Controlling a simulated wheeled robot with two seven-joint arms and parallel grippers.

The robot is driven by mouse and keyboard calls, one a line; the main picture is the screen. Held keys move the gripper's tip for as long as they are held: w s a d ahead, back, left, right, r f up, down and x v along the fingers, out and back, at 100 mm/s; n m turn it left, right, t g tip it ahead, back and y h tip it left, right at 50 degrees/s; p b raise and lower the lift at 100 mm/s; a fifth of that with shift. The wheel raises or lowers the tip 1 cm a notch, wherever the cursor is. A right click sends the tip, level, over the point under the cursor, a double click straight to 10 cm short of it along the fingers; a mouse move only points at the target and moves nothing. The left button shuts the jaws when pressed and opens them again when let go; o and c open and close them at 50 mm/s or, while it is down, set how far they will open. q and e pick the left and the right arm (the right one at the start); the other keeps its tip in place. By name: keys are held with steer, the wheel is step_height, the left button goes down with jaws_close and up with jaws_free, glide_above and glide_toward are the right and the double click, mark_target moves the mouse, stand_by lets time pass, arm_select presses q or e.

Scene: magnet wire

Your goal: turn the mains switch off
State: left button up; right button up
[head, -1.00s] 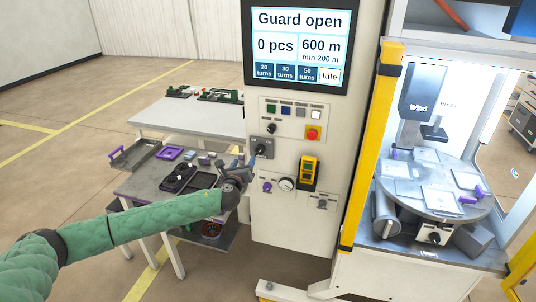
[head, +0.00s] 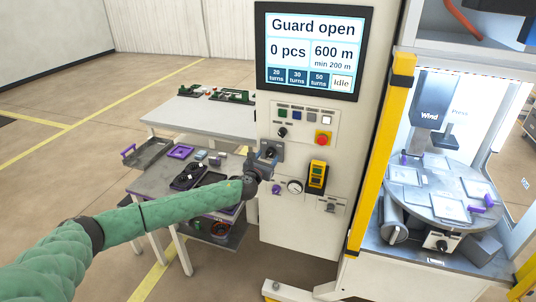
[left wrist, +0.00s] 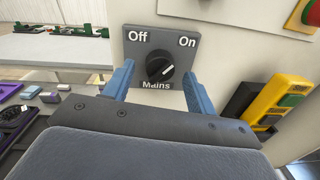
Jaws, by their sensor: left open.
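The mains switch (left wrist: 160,66) is a black round knob on a grey plate (left wrist: 186,42) marked Off at left, On at right and Mains below. The white mark on its knob points up and right, toward On. In the head view the grey switch plate (head: 271,149) is on the white cabinet front, partly covered by my left gripper (head: 262,163). In the left wrist view my left gripper (left wrist: 158,72) is open, with one blue finger on each side of the knob. I cannot tell whether the fingers touch it. My right gripper is out of view.
A red emergency button (head: 323,138) and a yellow handheld device (head: 317,174) are right of the switch. A display (head: 314,50) above reads Guard open and Idle. A grey bench (head: 150,186) with parts stands left. A yellow post (head: 381,150) borders the winding cell.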

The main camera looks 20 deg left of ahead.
arm_select(q)
steer(key=shift+w, duration=0.65)
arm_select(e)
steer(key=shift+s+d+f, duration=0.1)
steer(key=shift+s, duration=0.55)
arm_select(q)
steer(key=c, duration=1)
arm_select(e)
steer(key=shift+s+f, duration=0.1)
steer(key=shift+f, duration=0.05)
